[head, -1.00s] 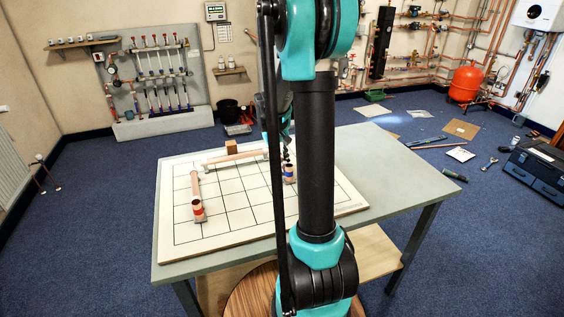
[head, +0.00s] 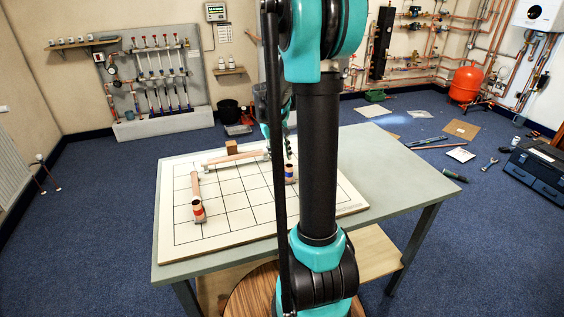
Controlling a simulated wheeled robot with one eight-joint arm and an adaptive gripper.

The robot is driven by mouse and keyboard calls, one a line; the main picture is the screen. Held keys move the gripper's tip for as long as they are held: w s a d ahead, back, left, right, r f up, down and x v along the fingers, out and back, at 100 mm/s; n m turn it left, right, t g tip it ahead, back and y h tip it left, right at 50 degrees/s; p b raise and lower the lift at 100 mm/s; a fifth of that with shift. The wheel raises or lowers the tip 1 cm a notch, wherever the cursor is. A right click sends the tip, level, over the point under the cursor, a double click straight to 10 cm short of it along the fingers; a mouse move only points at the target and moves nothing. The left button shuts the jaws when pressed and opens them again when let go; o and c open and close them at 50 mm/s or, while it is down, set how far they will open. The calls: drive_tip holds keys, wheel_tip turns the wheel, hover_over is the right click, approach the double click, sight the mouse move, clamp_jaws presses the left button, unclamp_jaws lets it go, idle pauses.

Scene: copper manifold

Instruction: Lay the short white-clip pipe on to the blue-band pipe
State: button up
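The blue-band pipe (head: 289,173) is a short copper-coloured piece standing upright on the gridded white board, just left of my arm's black link. A short pipe (head: 196,184) lies at the board's left, with its near end by the upright red-band pipe (head: 198,210). A longer pipe (head: 236,159) lies across the back of the board. The pale clips are too small to tell which of these two is the white-clip pipe. My gripper (head: 289,150) is just above and behind the blue-band pipe, partly hidden by my arm. Its opening and anything between its fingers are unclear.
The gridded board (head: 235,228) lies on a grey-green table (head: 385,185). A small wooden block (head: 232,147) stands behind the longer pipe. The table's right side is clear. My arm hides part of the board's right side.

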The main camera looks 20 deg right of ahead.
wheel_tip(320, 180, up, 9)
drive_tip(key=a, duration=0.1)
drive_tip(key=shift+a, duration=0.4)
